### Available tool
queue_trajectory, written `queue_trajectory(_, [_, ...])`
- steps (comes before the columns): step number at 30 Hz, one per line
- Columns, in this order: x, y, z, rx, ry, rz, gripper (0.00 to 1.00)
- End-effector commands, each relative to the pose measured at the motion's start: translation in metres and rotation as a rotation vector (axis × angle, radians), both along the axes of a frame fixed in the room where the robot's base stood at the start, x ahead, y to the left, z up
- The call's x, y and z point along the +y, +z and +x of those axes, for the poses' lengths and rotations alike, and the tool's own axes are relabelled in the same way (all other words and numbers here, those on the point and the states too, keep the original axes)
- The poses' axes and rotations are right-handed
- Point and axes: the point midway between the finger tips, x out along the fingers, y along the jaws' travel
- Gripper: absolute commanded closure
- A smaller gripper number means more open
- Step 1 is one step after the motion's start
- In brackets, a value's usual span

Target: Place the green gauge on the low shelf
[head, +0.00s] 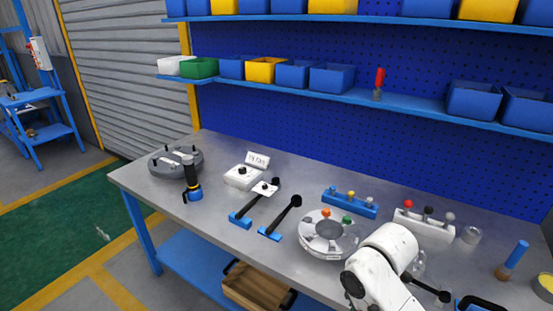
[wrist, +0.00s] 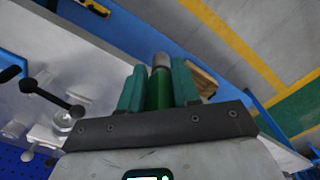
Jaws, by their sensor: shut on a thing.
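The green gauge (wrist: 158,94), a green cylinder with a grey end, shows in the wrist view. My gripper (wrist: 159,70) is shut on it, with one teal finger on each side. In the head view my white arm reaches over the front right of the bench, and the gripper and gauge are out of sight. A blue low shelf (head: 188,258) runs under the bench, partly hidden by the bench top. In the wrist view the gauge's grey end points toward the blue framing and floor beyond the bench front.
A wooden crate (head: 258,286) with dark handles sits under the bench. The bench top (head: 200,225) holds a round flanged part (head: 328,234), black-handled tools and peg racks. A wall shelf (head: 405,102) carries bins and a red-topped piece (head: 379,80). The low shelf's left part looks bare.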

Motion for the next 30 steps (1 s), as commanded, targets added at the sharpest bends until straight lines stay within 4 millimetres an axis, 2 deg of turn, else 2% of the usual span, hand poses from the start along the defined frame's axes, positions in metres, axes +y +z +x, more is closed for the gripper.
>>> queue_trajectory(8, [0.004,-0.04,-0.013,0.007,-0.089,0.004,1.0])
queue_trajectory(15, [-0.001,-0.09,-0.044,0.008,-0.184,0.003,1.0])
queue_trajectory(18, [-0.004,-0.104,-0.055,0.005,-0.207,0.002,1.0])
queue_trajectory(22, [-0.005,-0.114,-0.064,0.003,-0.221,0.002,1.0])
queue_trajectory(30, [-0.006,-0.117,-0.067,0.001,-0.224,0.0,1.0])
